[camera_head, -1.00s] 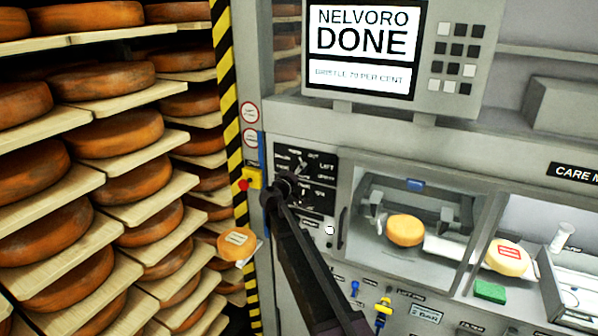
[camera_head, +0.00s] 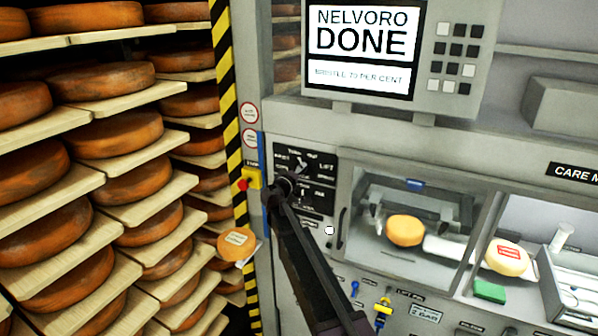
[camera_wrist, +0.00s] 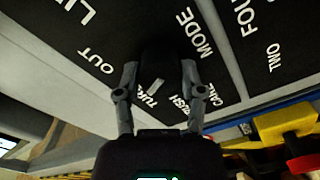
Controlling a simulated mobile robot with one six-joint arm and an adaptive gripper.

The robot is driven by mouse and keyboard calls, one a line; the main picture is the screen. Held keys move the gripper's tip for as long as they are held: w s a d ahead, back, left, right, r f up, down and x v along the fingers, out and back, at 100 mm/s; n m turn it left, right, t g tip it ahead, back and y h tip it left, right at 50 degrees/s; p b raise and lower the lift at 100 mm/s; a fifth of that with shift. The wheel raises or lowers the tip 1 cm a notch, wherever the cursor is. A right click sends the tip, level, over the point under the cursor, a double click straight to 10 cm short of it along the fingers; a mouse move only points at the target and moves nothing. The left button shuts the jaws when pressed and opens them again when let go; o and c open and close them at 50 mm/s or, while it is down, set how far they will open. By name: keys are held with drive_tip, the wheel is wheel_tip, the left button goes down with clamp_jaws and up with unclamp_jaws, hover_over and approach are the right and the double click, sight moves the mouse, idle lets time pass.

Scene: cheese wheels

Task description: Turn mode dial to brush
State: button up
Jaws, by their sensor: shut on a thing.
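The mode dial (camera_wrist: 156,55) is a dark knob on a black panel, with a short pale mark on its near side. White labels around it in the wrist view read OUT, MODE, CARE and, partly covered, what look like TURN and BRUSH. My gripper (camera_wrist: 158,72) is shut on the dial, one grey finger on each side. The pale mark lies near the partly covered labels; I cannot tell exactly which one it points at. In the head view my gripper (camera_head: 292,172) is at the black control panel (camera_head: 322,170) and hides most of the dial.
A second panel with TWO and FOUR labels (camera_wrist: 262,35) adjoins it. A yellow box with a red button (camera_head: 249,180) is close on the left. The glazed chamber (camera_head: 405,230) with a cheese wheel is on the right. Shelves of cheese wheels (camera_head: 110,135) fill the left.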

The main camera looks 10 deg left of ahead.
drive_tip(key=shift+n, duration=0.4)
drive_tip(key=n, duration=0.4)
drive_tip(key=shift+n, duration=2)
drive_tip(key=o, duration=1.1)
drive_tip(key=shift+o, duration=0.2)
drive_tip(key=shift+f, duration=0.1)
drive_tip(key=v, duration=1.2)
